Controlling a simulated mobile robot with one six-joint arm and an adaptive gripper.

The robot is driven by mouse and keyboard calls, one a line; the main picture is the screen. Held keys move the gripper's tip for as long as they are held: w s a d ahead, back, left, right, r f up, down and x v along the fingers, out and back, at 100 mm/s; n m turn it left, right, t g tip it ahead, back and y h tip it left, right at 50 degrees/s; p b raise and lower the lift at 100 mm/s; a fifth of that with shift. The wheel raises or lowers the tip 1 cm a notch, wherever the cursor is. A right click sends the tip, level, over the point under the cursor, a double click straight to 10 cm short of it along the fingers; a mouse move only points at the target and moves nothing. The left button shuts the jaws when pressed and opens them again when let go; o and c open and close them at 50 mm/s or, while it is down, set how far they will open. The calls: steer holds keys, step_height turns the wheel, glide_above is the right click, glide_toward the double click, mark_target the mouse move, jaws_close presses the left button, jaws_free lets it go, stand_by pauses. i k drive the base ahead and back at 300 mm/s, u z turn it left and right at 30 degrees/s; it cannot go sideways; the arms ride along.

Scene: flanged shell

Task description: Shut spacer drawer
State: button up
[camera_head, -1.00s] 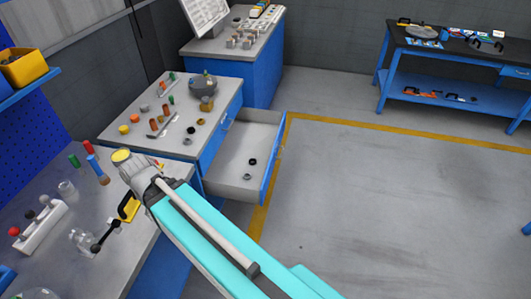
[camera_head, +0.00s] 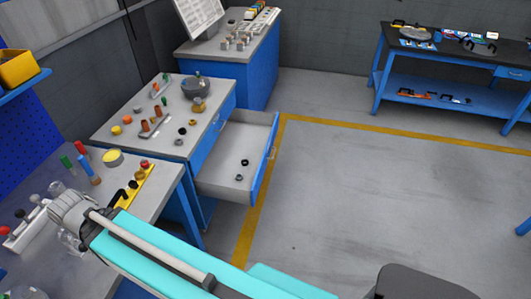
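The spacer drawer (camera_head: 263,165) is pulled out of the blue workbench (camera_head: 145,103) left of centre. Its grey tray holds a black ring (camera_head: 244,162) and a grey ring (camera_head: 239,178). Its blue front faces right and carries a small handle (camera_head: 272,153). My teal arm crosses the lower left, well below the drawer and apart from it. A dark grey part, probably mine, shows at the bottom edge right of centre.
The bench top holds a dark bowl (camera_head: 196,87) and several small parts. A nearer bench (camera_head: 120,222) at left holds a yellow rack (camera_head: 135,188). Open floor (camera_head: 370,200) lies right of the drawer, past a yellow line. A blue table (camera_head: 440,80) stands far right.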

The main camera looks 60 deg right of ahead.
mark_target(250, 135)
steer(key=z, duration=0.05)
steer(key=k, duration=1.35)
steer(key=z, duration=1.55)
steer(key=i, duration=0.6)
steer(key=z, duration=0.05)
